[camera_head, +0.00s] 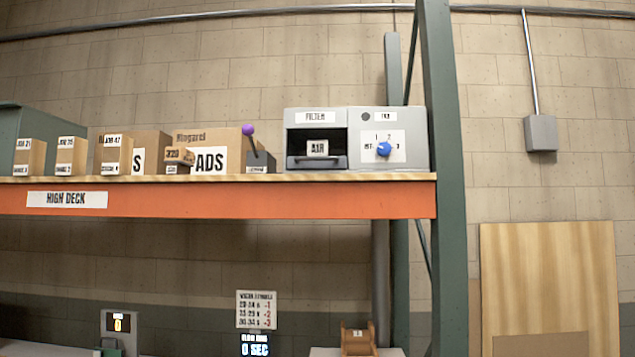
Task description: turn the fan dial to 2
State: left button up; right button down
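The fan dial is a blue round knob (384,149) on a white plate on the front of a grey unit (416,151). The unit stands at the right end of the high deck shelf. The digits 1 and 2 show above the knob, and a mark that looks like 3 is to its right. Small lettering is at its left. The knob's pointer is too small to read surely. A drawer-like bay with a handle and an AIR label (317,147) is left of the dial. Neither of my grippers is in view.
A purple-topped lever (249,130) on a dark box stands left of the unit. Several cartons and small labelled boxes (117,153) line the wooden shelf with its orange beam (250,205). A green upright post (444,180) rises close to the unit's right side.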

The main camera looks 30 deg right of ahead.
aim_at(384, 149)
jog(key=z, duration=1.35)
